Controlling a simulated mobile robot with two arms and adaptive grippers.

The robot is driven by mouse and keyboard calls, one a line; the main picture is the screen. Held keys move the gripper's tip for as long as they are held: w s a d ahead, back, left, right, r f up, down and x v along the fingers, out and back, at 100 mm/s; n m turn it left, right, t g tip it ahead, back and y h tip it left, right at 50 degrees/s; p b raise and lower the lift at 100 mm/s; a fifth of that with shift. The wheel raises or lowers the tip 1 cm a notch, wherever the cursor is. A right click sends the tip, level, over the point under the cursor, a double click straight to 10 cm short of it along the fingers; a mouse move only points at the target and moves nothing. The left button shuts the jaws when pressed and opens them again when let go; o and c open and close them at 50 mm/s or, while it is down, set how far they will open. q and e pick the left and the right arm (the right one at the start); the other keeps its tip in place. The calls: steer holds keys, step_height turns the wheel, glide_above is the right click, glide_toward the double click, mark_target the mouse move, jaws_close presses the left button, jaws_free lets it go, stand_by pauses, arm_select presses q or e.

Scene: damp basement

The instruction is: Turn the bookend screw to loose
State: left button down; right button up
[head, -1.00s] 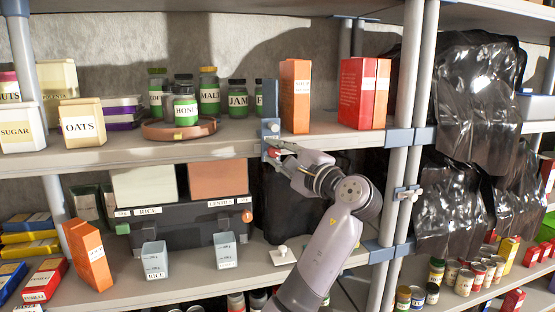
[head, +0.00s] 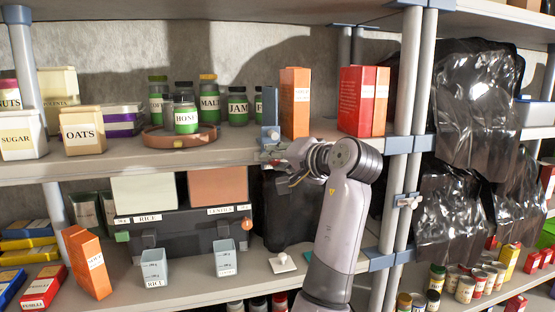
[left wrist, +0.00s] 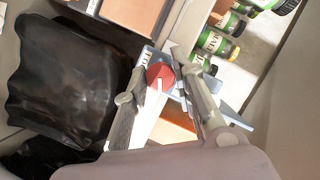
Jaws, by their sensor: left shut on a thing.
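The blue-grey bookend (head: 270,131) stands at the front edge of the upper shelf, left of an orange box. In the left wrist view the bookend (left wrist: 149,56) carries a label, only partly readable. Its red screw knob (left wrist: 160,73) shows between the two fingers of my left gripper (left wrist: 166,84). The gripper is shut on the knob. In the head view my left gripper (head: 274,158) is just under the shelf edge at the bookend's foot, and its fingers hide most of the knob. My right gripper is in neither view.
An orange box (head: 294,103) and a red box (head: 358,102) stand right of the bookend. Several green-labelled jars, including honey on a brown round tray (head: 160,137), stand to the left. Posts rise at right.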

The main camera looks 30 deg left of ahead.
arm_select(q)
steer(key=n+t+h, duration=0.1)
steer(key=n+h, duration=0.1)
steer(key=n, duration=0.2)
steer(key=shift+f+p, duration=0.1)
steer(key=shift+p, duration=0.25)
steer(key=n+t+h, duration=0.2)
steer(key=n, duration=0.1)
steer(key=shift+s+a+n, duration=0.1)
steer(key=shift+n, duration=0.2)
stand_by(0.5)
steer(key=c, duration=1.3)
jaws_free()
step_height(320, 180, up, 10)
steer(key=shift+r, duration=0.1)
steer(key=shift+p, duration=0.3)
